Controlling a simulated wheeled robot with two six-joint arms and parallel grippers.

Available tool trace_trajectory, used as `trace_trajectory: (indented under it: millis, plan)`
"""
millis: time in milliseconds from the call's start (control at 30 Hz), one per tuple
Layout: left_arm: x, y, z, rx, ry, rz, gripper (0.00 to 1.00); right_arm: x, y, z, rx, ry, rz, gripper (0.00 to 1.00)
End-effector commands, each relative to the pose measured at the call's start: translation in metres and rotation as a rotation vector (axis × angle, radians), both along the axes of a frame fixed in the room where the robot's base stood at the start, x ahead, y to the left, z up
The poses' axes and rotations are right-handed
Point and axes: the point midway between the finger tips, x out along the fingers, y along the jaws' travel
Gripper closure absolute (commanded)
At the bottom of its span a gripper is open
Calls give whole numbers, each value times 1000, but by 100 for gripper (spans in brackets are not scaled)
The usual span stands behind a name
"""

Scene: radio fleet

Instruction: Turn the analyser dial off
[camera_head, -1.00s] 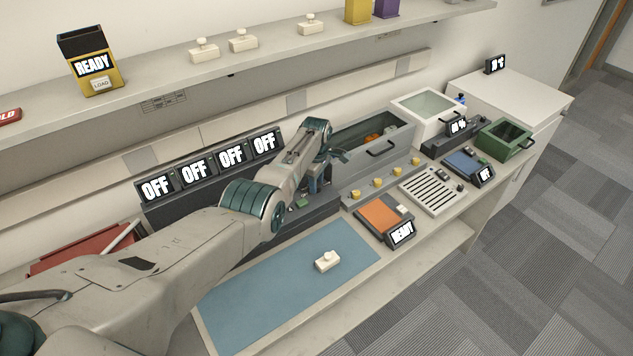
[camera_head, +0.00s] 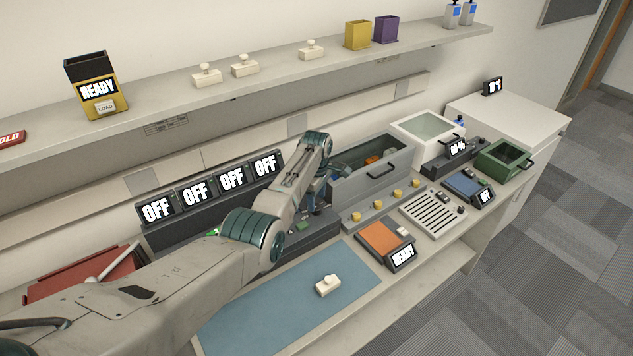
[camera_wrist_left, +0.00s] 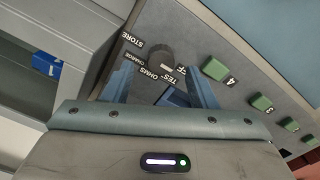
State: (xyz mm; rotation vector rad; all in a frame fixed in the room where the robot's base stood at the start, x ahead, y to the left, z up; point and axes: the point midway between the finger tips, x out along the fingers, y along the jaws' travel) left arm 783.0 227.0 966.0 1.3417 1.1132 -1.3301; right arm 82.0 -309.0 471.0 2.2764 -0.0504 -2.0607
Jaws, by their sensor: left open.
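The analyser (camera_head: 318,232) is a long dark grey unit with several screens (camera_head: 232,178) along its back, all reading OFF. In the left wrist view its panel carries a dark, rounded dial (camera_wrist_left: 160,50) with the labels STORE, CHARGE, OHMS, TEST and a partly covered OFF around it. I cannot tell which label the dial points to. My left gripper (camera_head: 314,206) is over the right end of the analyser, pointing down. In the left wrist view the gripper (camera_wrist_left: 163,88) is open, its fingers apart on either side of the dial area. Contact cannot be told. My right gripper is not in view.
Green numbered buttons (camera_wrist_left: 218,68) sit beside the dial. A grey open bin (camera_head: 385,160) stands close to the right of the gripper. A blue mat (camera_head: 270,305) with a white piece (camera_head: 327,285) lies in front. An orange-topped device (camera_head: 382,238) reads READY.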

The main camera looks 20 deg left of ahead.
Motion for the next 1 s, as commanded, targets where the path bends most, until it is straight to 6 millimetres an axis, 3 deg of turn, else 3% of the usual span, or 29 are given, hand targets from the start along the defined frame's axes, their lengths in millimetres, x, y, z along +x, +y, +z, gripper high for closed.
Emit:
trace_trajectory:
  millis: [300,433,1000]
  plan:
    - [1,0,58,0,-6,0,48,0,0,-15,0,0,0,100]
    - [1,0,73,0,-4,0,48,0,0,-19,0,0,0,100]
    - [0,1,80,1,-2,0,48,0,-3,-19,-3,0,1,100]
